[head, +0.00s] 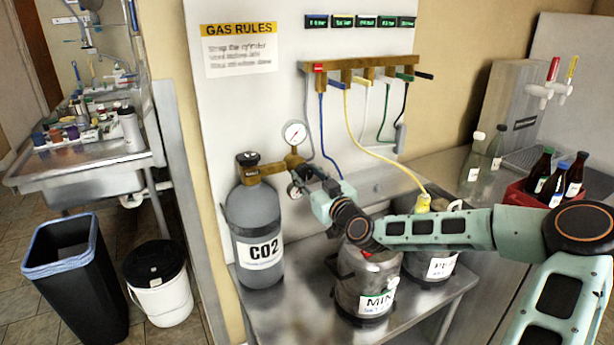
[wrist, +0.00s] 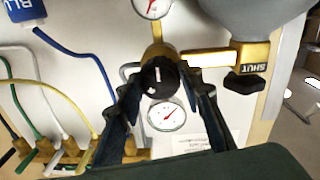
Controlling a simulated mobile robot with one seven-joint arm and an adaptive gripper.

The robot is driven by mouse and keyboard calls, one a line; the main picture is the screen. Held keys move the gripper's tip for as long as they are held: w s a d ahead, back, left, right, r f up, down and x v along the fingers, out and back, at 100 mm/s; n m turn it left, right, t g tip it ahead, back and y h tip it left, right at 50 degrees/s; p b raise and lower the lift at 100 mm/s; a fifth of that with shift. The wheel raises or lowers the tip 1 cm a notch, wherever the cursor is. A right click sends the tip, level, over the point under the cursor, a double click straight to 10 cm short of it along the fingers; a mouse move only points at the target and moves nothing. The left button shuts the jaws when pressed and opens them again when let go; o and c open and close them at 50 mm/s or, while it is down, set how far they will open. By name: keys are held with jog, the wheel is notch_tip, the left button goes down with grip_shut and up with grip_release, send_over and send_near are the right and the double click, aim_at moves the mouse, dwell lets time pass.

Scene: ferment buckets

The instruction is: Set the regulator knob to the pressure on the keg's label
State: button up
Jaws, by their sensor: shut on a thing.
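The regulator (head: 272,168) is brass and joins the grey CO2 cylinder (head: 258,215). Its black knob (wrist: 158,74), with a white mark on its face, sits between the fingers of my gripper (wrist: 162,88), which is shut on it. In the head view my gripper (head: 318,190) reaches the regulator and hides the knob. One white gauge (wrist: 167,116) with a red needle shows beside the knob; another (wrist: 152,7) is cut by the frame's edge. The front steel keg (head: 350,290) has a white label (head: 376,303) starting "MIN"; its smaller line is too small to read.
A second keg (head: 440,268) stands behind my arm with a partly hidden label. A brass gas manifold (head: 360,66) with coloured hoses hangs on the wall panel. A black valve handle (wrist: 244,83) marked "SHUT" is near the regulator. Bottles in a red crate (head: 520,194) stand right.

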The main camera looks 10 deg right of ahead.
jog(key=shift+m, duration=0.3)
jog(key=m+b, duration=0.1)
jog(key=m, duration=0.2)
jog(key=shift+m, duration=0.3)
jog(key=m, duration=0.3)
jog(key=shift+b, duration=0.4)
jog(key=m, duration=0.4)
jog(key=shift+m+g, duration=0.3)
jog(key=shift+m, duration=0.1)
jog(key=shift+m+b, duration=0.45)
jog(key=shift+m, duration=1.25)
jog(key=o, duration=1.2)
jog(key=shift+c, duration=0.2)
